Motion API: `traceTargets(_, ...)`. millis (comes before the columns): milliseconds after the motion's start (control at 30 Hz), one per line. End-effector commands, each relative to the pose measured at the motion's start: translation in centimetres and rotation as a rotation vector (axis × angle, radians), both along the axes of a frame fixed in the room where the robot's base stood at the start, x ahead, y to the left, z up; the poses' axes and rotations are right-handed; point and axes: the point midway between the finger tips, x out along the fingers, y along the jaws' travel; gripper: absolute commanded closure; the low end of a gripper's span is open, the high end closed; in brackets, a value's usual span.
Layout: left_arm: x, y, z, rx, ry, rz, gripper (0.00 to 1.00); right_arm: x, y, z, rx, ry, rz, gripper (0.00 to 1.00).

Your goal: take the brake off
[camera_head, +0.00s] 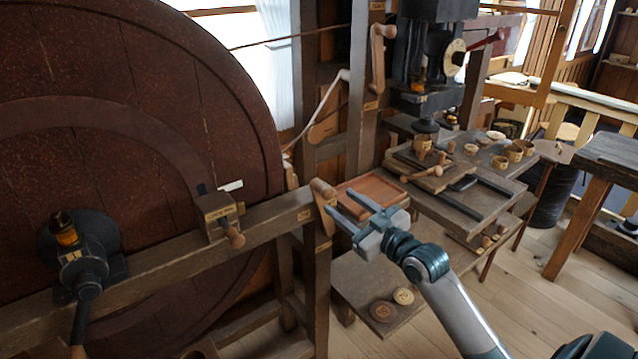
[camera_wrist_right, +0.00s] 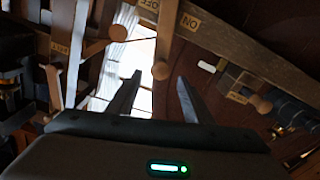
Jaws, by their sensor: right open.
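A wooden lever (camera_head: 326,209) with a round-ended peg handle stands nearly upright on the post at the right end of the big wheel's beam. The right wrist view also shows the open gripper (camera_wrist_right: 158,80). I cannot tell whether the fingertips reach around the peg. My left gripper is out of view.
The big brown wheel (camera_head: 120,130) fills the left. A labelled box (camera_head: 217,212) with a wooden knob sits on the beam (camera_head: 165,265). Another lever (camera_head: 378,60) is on the post behind. A bench (camera_head: 470,205) with tools and a shelf stand at right.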

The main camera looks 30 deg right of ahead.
Motion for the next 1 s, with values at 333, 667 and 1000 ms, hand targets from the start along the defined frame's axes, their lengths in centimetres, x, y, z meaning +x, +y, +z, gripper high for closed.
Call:
traceTargets(333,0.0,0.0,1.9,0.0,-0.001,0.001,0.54,6.1,0.4,0.3,0.003,-0.001,-0.001,0.54)
traceTargets(667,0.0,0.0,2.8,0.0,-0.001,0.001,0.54,9.8,0.8,0.1,0.001,0.0,0.001,0.54)
traceTargets(1000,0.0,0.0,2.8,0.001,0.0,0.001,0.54,10.3,0.8,0.0,0.0,0.0,0.001,0.54)
